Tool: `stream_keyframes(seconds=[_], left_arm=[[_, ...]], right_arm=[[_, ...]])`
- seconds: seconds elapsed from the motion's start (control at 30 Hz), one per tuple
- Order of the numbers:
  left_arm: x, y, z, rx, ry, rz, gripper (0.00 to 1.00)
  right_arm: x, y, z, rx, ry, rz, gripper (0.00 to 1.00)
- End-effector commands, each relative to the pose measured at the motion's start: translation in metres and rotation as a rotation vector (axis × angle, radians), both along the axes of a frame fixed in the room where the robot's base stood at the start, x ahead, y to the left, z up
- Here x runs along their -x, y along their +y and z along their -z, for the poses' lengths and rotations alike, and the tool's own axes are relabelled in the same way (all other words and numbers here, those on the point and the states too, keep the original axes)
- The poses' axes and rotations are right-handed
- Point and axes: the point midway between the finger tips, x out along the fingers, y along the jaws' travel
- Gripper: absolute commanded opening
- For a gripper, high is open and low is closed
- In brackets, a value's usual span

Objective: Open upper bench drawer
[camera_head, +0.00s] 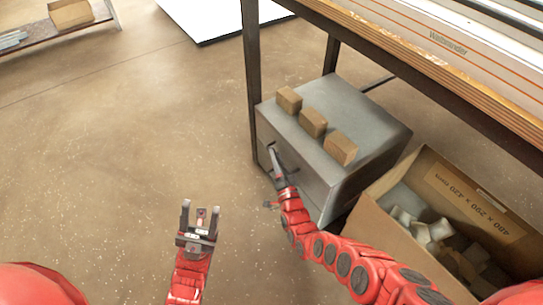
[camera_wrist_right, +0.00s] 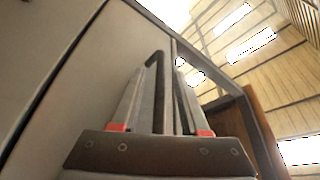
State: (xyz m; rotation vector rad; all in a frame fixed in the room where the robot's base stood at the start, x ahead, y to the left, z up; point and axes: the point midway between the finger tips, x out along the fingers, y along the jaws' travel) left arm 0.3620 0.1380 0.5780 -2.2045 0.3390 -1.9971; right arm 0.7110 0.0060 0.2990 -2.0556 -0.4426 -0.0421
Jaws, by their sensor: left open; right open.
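The grey bench drawer unit (camera_head: 365,135) stands under the workbench, and its upper drawer looks closed. My right gripper (camera_head: 273,152) is at the upper part of the unit's front face. In the right wrist view its two fingers (camera_wrist_right: 160,95) are apart, with a dark bar-like handle (camera_wrist_right: 156,85) between them beside the grey front panel (camera_wrist_right: 65,60). I cannot tell whether the fingers touch the handle. My left gripper (camera_head: 201,208) is open and empty, over bare floor left of the unit.
Several wooden blocks (camera_head: 313,122) lie in a row on the unit's top. An open cardboard box (camera_head: 465,195) with pale pieces inside stands right of the unit. The workbench (camera_head: 430,65) overhangs from above, with a dark leg (camera_head: 252,75) at the unit's corner.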

Motion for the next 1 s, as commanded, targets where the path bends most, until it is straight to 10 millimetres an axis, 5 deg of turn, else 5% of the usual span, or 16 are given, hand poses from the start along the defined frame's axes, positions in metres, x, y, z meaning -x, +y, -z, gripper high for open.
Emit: stream_keyframes(seconds=[0.23,0.47,1.0], left_arm=[[0.0,-0.0001,0.0,0.0,0.0,0.0,0.5],[-0.0001,-0.0001,0.0,-0.001,0.0,0.0,0.5],[-0.0001,-0.0001,0.0,0.0,0.0,0.0,0.5]], right_arm=[[-0.0001,0.0,0.0001,0.0,0.001,0.0,0.43],[0.0001,0.0001,0.0003,0.0,0.002,-0.001,0.01],[0.0002,0.0002,0.0004,0.0,0.002,-0.001,0.0]])
